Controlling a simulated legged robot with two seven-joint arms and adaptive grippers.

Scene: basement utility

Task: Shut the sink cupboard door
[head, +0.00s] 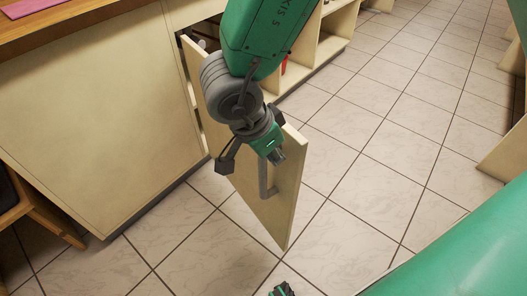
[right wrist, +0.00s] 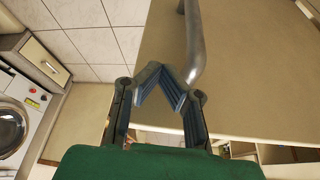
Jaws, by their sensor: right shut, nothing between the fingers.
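The sink cupboard door (head: 230,150) is a pale wooden panel standing open, swung out from the cabinet over the floor. A dark gap into the cupboard shows behind its top edge. Its grey bar handle (head: 266,181) is on the face toward me and shows close up in the right wrist view (right wrist: 193,42). My right gripper (head: 250,152) is in front of this face, near the handle. Its fingers (right wrist: 162,82) are shut and empty, with the handle just ahead and to the right; I cannot tell if they touch.
The pale cabinet front (head: 90,120) fills the left, under a wooden worktop (head: 75,18). Open shelving (head: 330,40) stands beyond the door. Tiled floor (head: 380,150) is clear to the right. A white washer (right wrist: 14,125) shows in the right wrist view.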

